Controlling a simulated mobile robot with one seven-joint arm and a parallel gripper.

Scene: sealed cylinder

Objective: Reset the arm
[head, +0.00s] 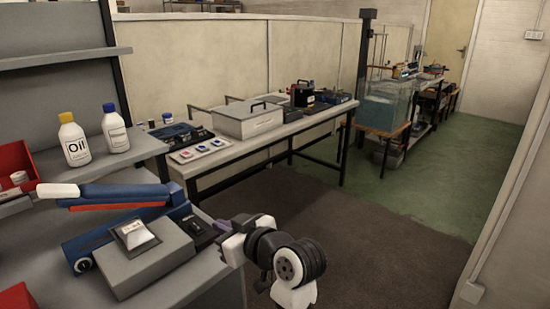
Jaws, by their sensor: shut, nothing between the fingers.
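My arm (285,262), with white and black joints, shows at the bottom middle. It is bent close to my body, in front of the right end of the near bench. I cannot make out my gripper or its fingers in this view. No held object shows. The arm's lower part is cut off by the bottom edge of the picture.
The near bench carries a grey box device (145,262), a blue lever tool (110,225) and a red bin (14,165). A long table (265,130) holds a grey lidded box (248,119). A water tank (387,105) stands farther back. Brown floor is clear.

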